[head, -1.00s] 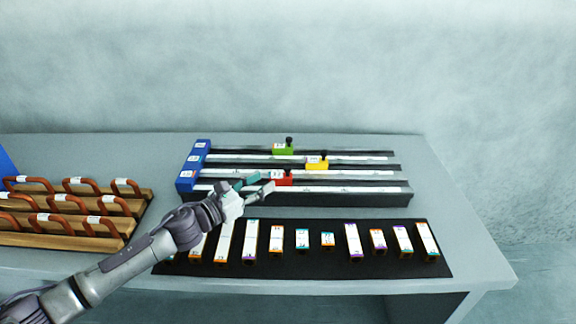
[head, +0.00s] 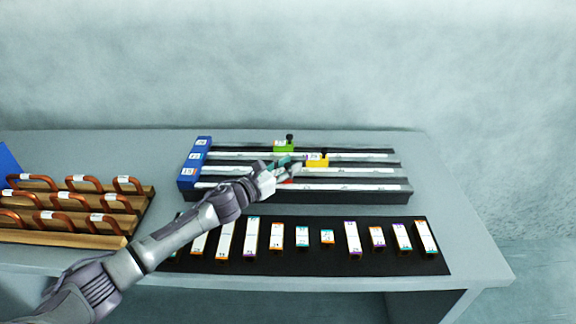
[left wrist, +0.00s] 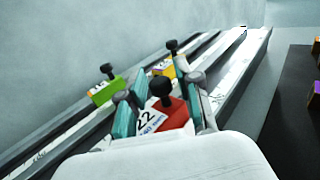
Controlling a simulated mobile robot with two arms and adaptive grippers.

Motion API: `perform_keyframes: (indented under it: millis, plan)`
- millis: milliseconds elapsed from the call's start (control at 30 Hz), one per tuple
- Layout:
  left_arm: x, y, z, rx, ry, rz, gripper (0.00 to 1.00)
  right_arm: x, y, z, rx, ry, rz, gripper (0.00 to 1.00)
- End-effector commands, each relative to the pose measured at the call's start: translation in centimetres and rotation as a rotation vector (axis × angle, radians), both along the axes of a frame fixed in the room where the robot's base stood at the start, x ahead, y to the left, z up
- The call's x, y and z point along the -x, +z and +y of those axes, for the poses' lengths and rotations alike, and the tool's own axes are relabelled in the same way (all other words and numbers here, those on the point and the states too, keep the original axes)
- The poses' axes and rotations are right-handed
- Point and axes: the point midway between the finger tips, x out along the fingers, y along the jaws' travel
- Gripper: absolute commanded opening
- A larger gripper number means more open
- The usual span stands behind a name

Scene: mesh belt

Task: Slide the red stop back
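The red stop (left wrist: 172,113), with a black knob and a white label reading 22, sits on the front rail. My left gripper (left wrist: 160,105) is over it, one teal-padded finger on each side of the stop. The fingers look apart, and I see no clear grip on the block. In the head view my left gripper (head: 284,167) hides most of the red stop, with only a little red showing. My right gripper is not in view.
A yellow stop (head: 317,162) and a green stop (head: 283,147) sit on the rails behind. Blue end blocks (head: 187,179) close the rails' left end. A black mat (head: 340,263) with several labelled blocks lies in front. A wooden rack (head: 100,237) with copper-coloured handles stands left.

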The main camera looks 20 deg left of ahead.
Motion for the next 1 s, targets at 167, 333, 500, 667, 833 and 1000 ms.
perform_keyframes:
  millis: [167,333,500,667,833,1000]
  plan:
    - [0.0,0.0,0.0,0.0,0.0,0.0,0.0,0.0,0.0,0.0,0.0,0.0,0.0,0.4]
    - [0.0,0.0,0.0,0.0,0.0,0.0,0.0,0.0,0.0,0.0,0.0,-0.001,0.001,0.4]
    - [0.0,0.0,-0.2,0.001,-0.001,0.0,0.0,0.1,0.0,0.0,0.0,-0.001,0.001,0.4]
    - [-0.8,0.0,-3.2,0.005,-0.006,-0.002,0.0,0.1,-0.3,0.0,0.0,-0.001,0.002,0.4]
    - [-1.8,0.2,-7.2,0.006,-0.012,-0.004,0.0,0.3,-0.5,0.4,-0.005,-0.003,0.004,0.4]
    - [-2.6,0.2,-9.9,0.004,-0.011,-0.003,0.0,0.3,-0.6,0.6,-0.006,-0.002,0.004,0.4]
